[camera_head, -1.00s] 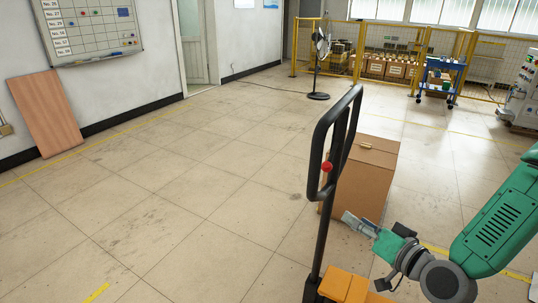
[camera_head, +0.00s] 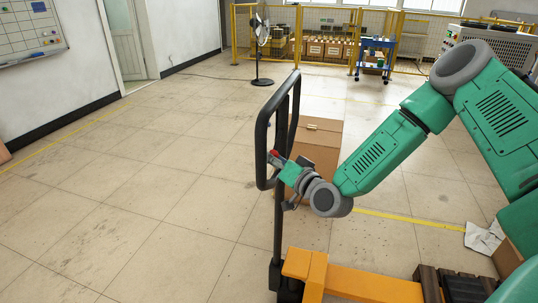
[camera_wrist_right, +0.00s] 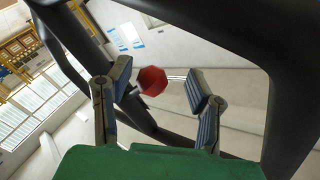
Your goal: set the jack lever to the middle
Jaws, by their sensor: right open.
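The jack lever is a small lever with a red knob (camera_head: 274,153) inside the black loop handle (camera_head: 262,150) of the pallet jack. The red knob (camera_wrist_right: 152,80) also shows in the right wrist view, with a thin metal rod beside it. My right gripper (camera_head: 279,163) is at the handle loop, close to the knob. In the right wrist view its two fingers (camera_wrist_right: 160,84) are spread, and the knob appears between their tips with gaps on both sides. Whether it touches the knob cannot be told. My left gripper is not in view.
The orange pallet jack body (camera_head: 365,284) stands below the handle. A brown carton (camera_head: 318,150) stands behind it. A fan (camera_head: 261,45), a blue cart (camera_head: 374,55) and yellow fencing (camera_head: 243,35) are farther back. The floor at left is clear.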

